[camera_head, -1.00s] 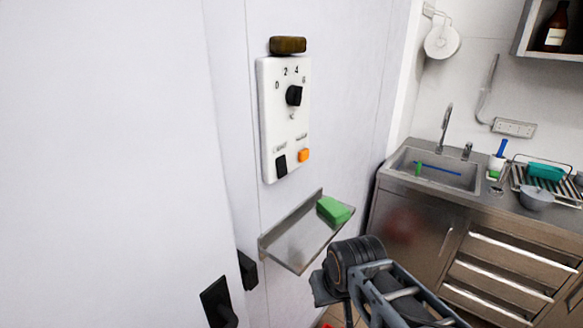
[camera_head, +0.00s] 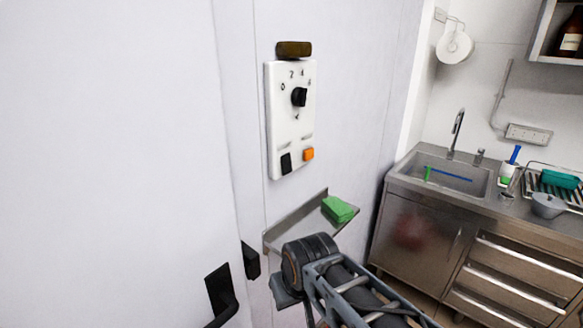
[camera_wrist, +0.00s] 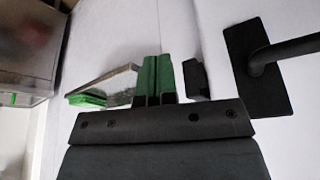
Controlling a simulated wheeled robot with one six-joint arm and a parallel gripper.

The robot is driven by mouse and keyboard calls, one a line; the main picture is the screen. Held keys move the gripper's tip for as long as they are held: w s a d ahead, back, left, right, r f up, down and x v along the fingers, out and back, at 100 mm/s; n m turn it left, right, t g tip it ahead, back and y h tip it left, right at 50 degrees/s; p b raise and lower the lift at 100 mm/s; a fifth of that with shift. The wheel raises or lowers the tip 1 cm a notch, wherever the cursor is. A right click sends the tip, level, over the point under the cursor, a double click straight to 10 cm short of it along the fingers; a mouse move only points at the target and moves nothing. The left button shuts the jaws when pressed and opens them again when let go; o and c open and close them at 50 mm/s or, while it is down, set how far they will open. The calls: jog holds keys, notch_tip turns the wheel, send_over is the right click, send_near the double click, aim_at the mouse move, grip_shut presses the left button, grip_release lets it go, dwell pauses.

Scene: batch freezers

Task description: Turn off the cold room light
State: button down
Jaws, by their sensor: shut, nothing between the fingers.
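A white control panel (camera_head: 278,118) is fixed to the pale wall in the head view. It carries a black dial (camera_head: 299,97) with numbers around it, a black rocker switch (camera_head: 286,163) at lower left and an orange rocker switch (camera_head: 308,154) at lower right. The small labels above the switches are too blurred to read. A brown-amber lamp (camera_head: 293,49) sits just above the panel. My gripper's green-tipped fingers (camera_wrist: 157,75) are together and empty in the wrist view. The panel is not in the wrist view. In the head view my arm is low, below the panel, and hides its fingers.
A metal shelf (camera_head: 292,224) with a green sponge (camera_head: 338,209) juts out below the panel, close to my arm. A black door handle (camera_head: 219,290) and a black latch block (camera_head: 250,260) are at lower left. A steel sink counter (camera_head: 410,225) stands at right.

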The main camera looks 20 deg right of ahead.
jog(key=w+d+r+m+t+y, duration=0.1)
jog(key=w+d+r+m+t, duration=0.1)
jog(key=r, duration=0.5)
jog(key=w+d+r+m+t+y+b, duration=0.1)
jog(key=w+d+r+m+y, duration=0.1)
jog(key=w+d+r+m, duration=0.3)
jog(key=w+d+r+m+t+y+b, duration=0.1)
jog(key=w+d+r+m, duration=0.3)
jog(key=d+r, duration=0.5)
notch_tip(320, 180, up, 2)
jog(key=shift+r+m+t, duration=0.15)
jog(key=shift+m+t, duration=0.65)
jog(key=shift+m, duration=0.3)
jog(key=shift+y, duration=0.3)
jog(key=p, duration=0.2)
send_near(289, 169)
jog(key=x, duration=0.5)
jog(key=shift+s+d+f, duration=0.1)
jog(key=shift+f, duration=0.35)
jog(key=shift+w+a+f, duration=0.1)
jog(key=shift+w+a, duration=0.1)
jog(key=shift+w, duration=0.25)
jog(key=shift+w+a+f, duration=0.1)
jog(key=shift+w+a, duration=0.1)
jog(key=shift+w, duration=0.25)
